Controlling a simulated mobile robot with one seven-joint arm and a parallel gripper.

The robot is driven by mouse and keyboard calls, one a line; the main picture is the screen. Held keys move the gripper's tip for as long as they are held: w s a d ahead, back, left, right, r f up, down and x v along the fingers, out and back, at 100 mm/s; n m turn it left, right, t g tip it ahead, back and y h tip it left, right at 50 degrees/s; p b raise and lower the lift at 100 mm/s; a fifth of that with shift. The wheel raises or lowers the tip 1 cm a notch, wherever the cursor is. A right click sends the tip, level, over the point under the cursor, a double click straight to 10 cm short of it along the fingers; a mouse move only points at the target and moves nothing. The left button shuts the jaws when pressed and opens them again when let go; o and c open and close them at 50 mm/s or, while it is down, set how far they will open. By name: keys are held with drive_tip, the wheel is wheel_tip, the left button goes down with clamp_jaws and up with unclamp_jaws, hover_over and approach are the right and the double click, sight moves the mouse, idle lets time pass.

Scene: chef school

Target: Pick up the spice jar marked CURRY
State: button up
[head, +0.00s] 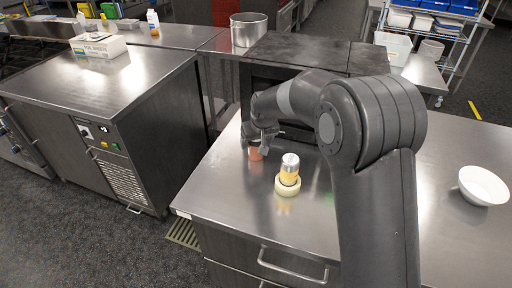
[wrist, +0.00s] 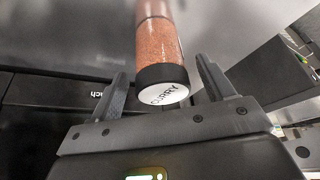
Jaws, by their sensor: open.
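The CURRY spice jar (wrist: 160,60) is a clear jar of orange-brown powder with a black cap, its white top lettered CURRY. In the wrist view it lies between the two open fingers of my gripper (wrist: 162,88), with a gap visible on each side. In the head view the jar (head: 255,154) stands on the steel counter, its upper part hidden by my gripper (head: 262,135).
A white bowl (head: 483,186) sits at the right of the steel counter (head: 235,190). A dark boxy appliance (head: 290,70) stands behind my gripper, and a metal pot (head: 248,30) is farther back. The counter's front left is clear.

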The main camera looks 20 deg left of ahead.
drive_tip(key=shift+x, duration=1.6)
drive_tip(key=shift+r, duration=0.1)
drive_tip(key=shift+c, duration=0.2)
drive_tip(key=c, duration=1.1)
